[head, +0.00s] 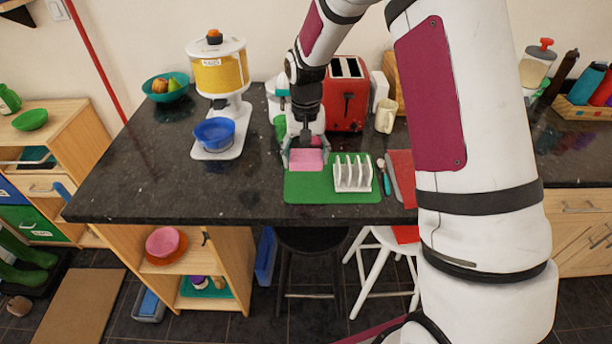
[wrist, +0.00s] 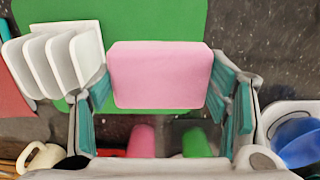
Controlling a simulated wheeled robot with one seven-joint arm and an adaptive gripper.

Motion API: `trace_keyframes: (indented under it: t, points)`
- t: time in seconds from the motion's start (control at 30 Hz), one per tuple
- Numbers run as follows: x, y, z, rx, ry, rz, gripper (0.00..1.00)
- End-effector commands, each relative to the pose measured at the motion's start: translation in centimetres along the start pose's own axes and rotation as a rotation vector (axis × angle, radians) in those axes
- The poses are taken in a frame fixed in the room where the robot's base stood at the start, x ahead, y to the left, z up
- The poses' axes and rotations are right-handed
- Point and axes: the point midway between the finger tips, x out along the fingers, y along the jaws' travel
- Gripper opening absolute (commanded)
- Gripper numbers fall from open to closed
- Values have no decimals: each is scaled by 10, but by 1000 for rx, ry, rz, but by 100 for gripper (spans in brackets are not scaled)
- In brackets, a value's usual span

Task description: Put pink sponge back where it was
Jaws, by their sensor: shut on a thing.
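The pink sponge (head: 306,160) is a plain pink block between the fingers of my gripper (head: 305,157). In the wrist view the sponge (wrist: 160,75) fills the space between the teal-padded fingers of my gripper (wrist: 163,105), which is shut on it. The sponge is at the back left part of the green mat (head: 330,191), seen over its edge in the wrist view (wrist: 140,15). I cannot tell whether it touches the mat or hangs just above it. A white slotted rack (head: 352,173) stands on the mat to the right of the sponge, apart from it.
A blue bowl (head: 214,134) sits under a yellow dispenser (head: 221,75) to the left. A red toaster (head: 346,95) and a cream mug (head: 386,116) stand behind. A brush (head: 383,176) lies right of the rack. The dark counter (head: 150,180) is clear at front left.

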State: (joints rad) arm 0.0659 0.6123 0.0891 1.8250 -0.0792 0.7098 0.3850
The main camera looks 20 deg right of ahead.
Motion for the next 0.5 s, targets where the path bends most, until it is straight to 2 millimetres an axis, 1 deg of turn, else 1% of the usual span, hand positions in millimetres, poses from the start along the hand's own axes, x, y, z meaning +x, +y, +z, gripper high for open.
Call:
trace_keyframes:
  t: [0.03, 0.1, 0.33, 0.5]
  points:
    - [9, 0, 2, -1, -3, 1, 39]
    - [18, 1, 2, -2, -2, 1, 39]
    - [35, 0, 1, -3, -1, 1, 39]
    - [58, 0, 2, -3, -2, 0, 39]
